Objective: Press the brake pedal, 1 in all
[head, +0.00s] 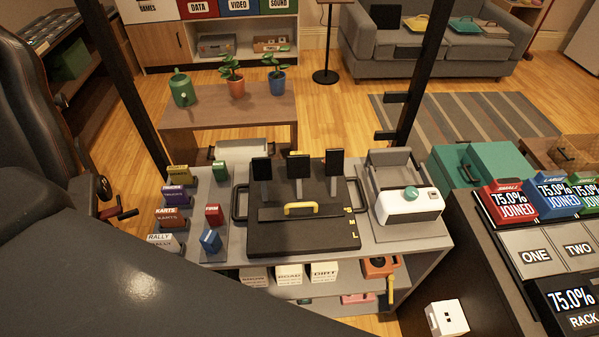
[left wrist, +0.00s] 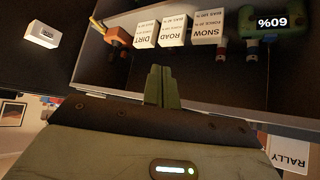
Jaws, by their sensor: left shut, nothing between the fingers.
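A black pedal set (head: 302,230) with a yellow handle (head: 301,209) sits on top of the grey shelf unit in the head view. Three upright black pedals stand along its back: a left pedal (head: 262,169), a middle pedal (head: 298,166) and a right pedal (head: 335,161). No label shows which one is the brake. My left gripper (left wrist: 162,86) shows in the left wrist view, with its green fingers shut and empty, facing the lower shelf. The pedals are not in that view. My right gripper is in neither view.
White blocks marked DIRT (left wrist: 146,34), ROAD (left wrist: 173,30) and SNOW (left wrist: 208,28) stand on the lower shelf, beside an orange tool (left wrist: 117,38). Small coloured blocks (head: 212,215) lie left of the pedals. A white device (head: 409,207) stands right. Dark posts (head: 421,75) rise behind.

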